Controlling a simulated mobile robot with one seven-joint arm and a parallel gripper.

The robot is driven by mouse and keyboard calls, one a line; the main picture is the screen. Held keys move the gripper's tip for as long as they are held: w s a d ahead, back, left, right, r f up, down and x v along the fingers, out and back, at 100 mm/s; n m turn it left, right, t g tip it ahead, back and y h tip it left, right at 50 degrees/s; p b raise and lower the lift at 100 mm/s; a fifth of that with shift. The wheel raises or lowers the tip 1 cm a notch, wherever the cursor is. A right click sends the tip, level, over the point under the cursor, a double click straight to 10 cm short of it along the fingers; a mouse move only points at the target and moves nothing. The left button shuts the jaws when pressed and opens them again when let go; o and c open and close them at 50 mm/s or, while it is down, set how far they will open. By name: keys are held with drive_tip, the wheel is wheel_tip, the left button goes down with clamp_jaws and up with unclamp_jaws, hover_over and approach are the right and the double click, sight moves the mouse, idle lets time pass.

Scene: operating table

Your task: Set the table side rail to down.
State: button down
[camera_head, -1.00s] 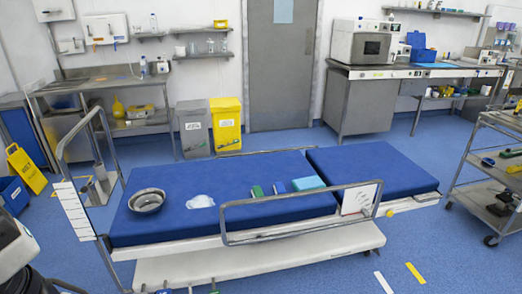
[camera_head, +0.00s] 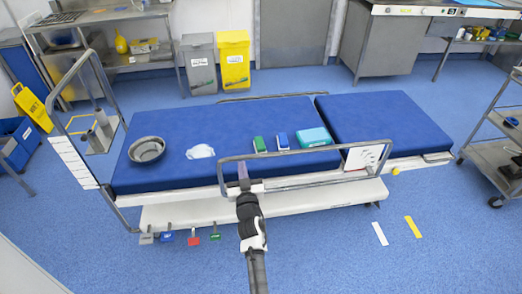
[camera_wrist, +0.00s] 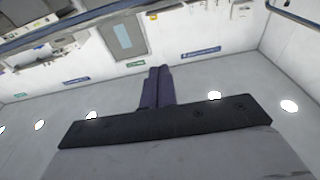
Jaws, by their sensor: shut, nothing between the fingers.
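The near side rail (camera_head: 300,152) is a grey metal loop along the front edge of the operating table (camera_head: 420,118). It stands up, its top bar above the level of the blue mattress. A white panel with markings (camera_head: 367,157) is at its right end. My gripper (camera_head: 243,172) is at the left part of this rail, overlapping it in the head view; I cannot tell whether they touch. In the wrist view my gripper's dark fingers (camera_wrist: 157,88) are together and empty, with walls and ceiling lights beyond. The rail is not clearly identifiable there.
On the mattress are a metal bowl (camera_head: 147,150), a white cloth (camera_head: 200,152), green (camera_head: 260,145) and blue (camera_head: 282,141) blocks and a teal box (camera_head: 315,137). Coloured pedals (camera_head: 193,237) sit below the table. A steel trolley (camera_head: 495,155) stands at right. Floor in front is mostly clear.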

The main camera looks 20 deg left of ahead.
drive_tip(key=f, duration=0.1)
drive_tip(key=r+b, duration=0.1)
drive_tip(key=b, duration=0.1)
hover_over(242, 158)
drive_tip(key=shift+s+d+f+b, duration=0.2)
drive_tip(key=shift+f+b, duration=0.3)
drive_tip(key=shift+f, duration=0.45)
drive_tip(key=shift+s+d+f+b, duration=0.1)
drive_tip(key=shift+s+f+b, duration=0.15)
drive_tip(key=shift+f+b, duration=0.45)
drive_tip(key=shift+f, duration=0.2)
